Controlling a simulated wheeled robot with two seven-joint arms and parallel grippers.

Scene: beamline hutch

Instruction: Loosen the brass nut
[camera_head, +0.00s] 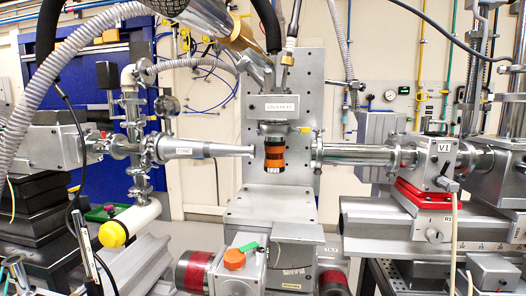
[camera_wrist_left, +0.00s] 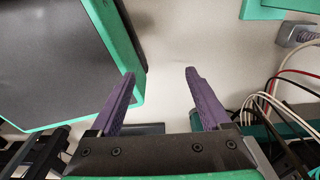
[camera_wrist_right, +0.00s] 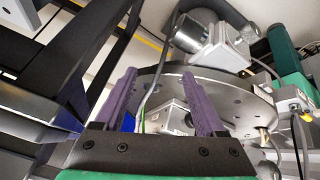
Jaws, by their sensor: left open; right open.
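A brass-coloured collar (camera_head: 238,37) shows at the top of the head view, at the end of a silver cylinder that slants down from the upper left. I cannot tell for sure whether it is the brass nut. Below it stands a box labelled as the cold head (camera_head: 272,107), with an orange and black cylinder (camera_head: 274,155) hanging under it. Neither gripper shows in the head view. In its wrist view my left gripper (camera_wrist_left: 160,73) is open and empty. In its wrist view my right gripper (camera_wrist_right: 159,73) is open, with nothing held between its purple fingers.
A tapered cone tube (camera_head: 190,149) points in from the left and a steel tube (camera_head: 355,154) from the right. A valve box marked V1 (camera_head: 436,160) stands at right. Cables (camera_wrist_left: 280,105) lie near my left gripper. A round metal plate (camera_wrist_right: 235,95) lies beyond my right gripper.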

